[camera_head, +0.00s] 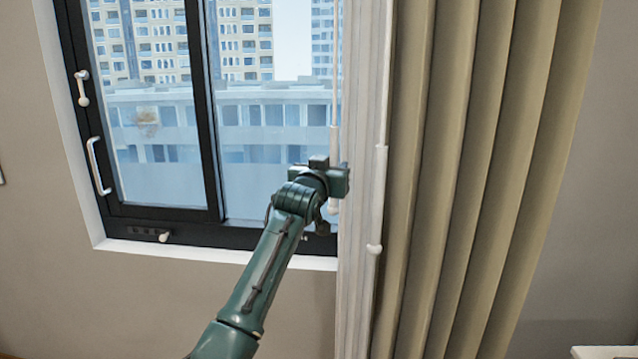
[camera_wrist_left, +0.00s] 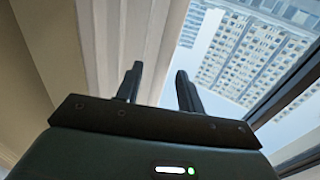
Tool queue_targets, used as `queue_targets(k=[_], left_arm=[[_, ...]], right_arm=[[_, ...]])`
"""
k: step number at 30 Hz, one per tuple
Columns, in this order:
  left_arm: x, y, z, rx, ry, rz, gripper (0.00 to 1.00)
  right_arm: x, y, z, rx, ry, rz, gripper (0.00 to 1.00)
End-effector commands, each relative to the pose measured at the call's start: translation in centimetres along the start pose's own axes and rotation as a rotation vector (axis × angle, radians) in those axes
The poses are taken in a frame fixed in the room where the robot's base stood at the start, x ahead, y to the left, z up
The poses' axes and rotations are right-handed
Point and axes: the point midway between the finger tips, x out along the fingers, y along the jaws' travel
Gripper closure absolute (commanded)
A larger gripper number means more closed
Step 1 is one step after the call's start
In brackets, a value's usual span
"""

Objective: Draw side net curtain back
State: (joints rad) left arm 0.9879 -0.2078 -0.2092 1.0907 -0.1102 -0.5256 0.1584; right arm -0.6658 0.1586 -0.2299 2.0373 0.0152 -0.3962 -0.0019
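The white net curtain (camera_head: 362,110) hangs in a narrow bunch at the right side of the window, beside the beige drape. It also shows in the left wrist view (camera_wrist_left: 125,40). A thin white rod (camera_head: 335,140) hangs along its left edge; its lower end shows just below my gripper. My left gripper (camera_head: 338,180) is at this edge, over the rod. In the left wrist view its two fingers (camera_wrist_left: 158,72) stand apart, with the curtain edge behind them and nothing clearly held between. Whether they touch the rod is hidden. My right gripper is not in view.
The dark-framed window (camera_head: 212,110) has white handles (camera_head: 98,165) at its left and a white sill (camera_head: 190,250) below. The thick beige drape (camera_head: 470,170) hangs right of the net curtain. Another white rod (camera_head: 380,200) hangs between them. A pale surface (camera_head: 605,352) shows bottom right.

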Motion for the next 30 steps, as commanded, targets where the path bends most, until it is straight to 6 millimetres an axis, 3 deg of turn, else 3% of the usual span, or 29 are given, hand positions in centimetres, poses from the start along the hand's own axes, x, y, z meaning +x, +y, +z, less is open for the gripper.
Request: queue_targets(k=[15,21,30], left_arm=[[-7.1,0.1,0.1,0.001,0.001,0.001,0.62],[-8.1,0.1,0.0,0.0,0.001,0.001,0.62],[-8.2,0.1,0.0,0.0,0.0,0.001,0.62]], right_arm=[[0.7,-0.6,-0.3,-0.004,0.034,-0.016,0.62],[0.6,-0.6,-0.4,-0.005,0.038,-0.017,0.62],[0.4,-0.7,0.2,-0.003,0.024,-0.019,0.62]])
